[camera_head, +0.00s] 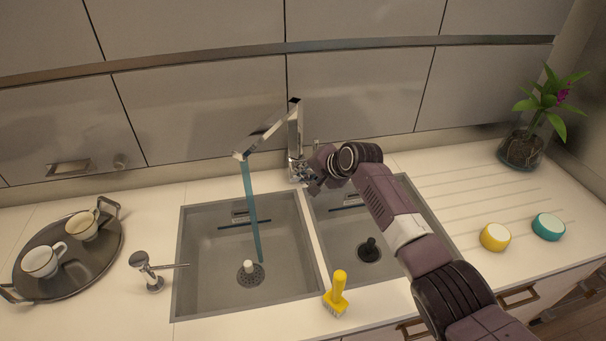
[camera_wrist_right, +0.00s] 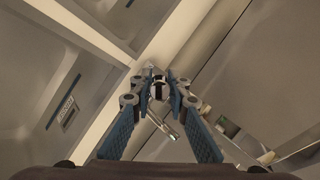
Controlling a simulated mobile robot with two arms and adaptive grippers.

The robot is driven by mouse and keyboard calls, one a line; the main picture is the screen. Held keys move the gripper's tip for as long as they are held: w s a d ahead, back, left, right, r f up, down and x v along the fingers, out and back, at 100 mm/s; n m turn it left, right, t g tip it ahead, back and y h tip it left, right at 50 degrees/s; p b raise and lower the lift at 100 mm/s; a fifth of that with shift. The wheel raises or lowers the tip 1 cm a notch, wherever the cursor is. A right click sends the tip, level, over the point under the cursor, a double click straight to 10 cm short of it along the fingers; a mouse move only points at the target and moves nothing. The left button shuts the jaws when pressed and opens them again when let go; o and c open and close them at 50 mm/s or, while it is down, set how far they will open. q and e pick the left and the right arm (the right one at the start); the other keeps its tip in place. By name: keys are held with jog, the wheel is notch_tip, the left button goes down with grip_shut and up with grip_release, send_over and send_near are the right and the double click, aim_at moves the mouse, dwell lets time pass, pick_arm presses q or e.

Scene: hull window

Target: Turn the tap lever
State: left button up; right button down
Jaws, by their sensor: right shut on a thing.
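The chrome tap (camera_head: 294,130) stands behind the double sink, with its angled spout over the left basin. A blue stream of water (camera_head: 251,210) runs from the spout into that basin. My right gripper (camera_head: 308,177) is at the tap's base, on its right side, where the lever is; the gripper mostly hides the lever in the head view. In the right wrist view, the fingers (camera_wrist_right: 160,92) close from both sides on the chrome tap lever (camera_wrist_right: 165,127), whose rod shows between them. My left gripper is not in view.
A soap dispenser (camera_head: 148,270) and a tray (camera_head: 30,283) with two cups are at left. A yellow brush (camera_head: 338,294) stands at the sink's front edge. Yellow (camera_head: 495,237) and teal (camera_head: 548,226) round items and a plant (camera_head: 522,150) are at right. Cabinets line the back.

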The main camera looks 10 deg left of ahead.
jog(key=c, duration=1.8)
grip_release()
jog(key=shift+c, duration=0.2)
jog(key=v, duration=1.2)
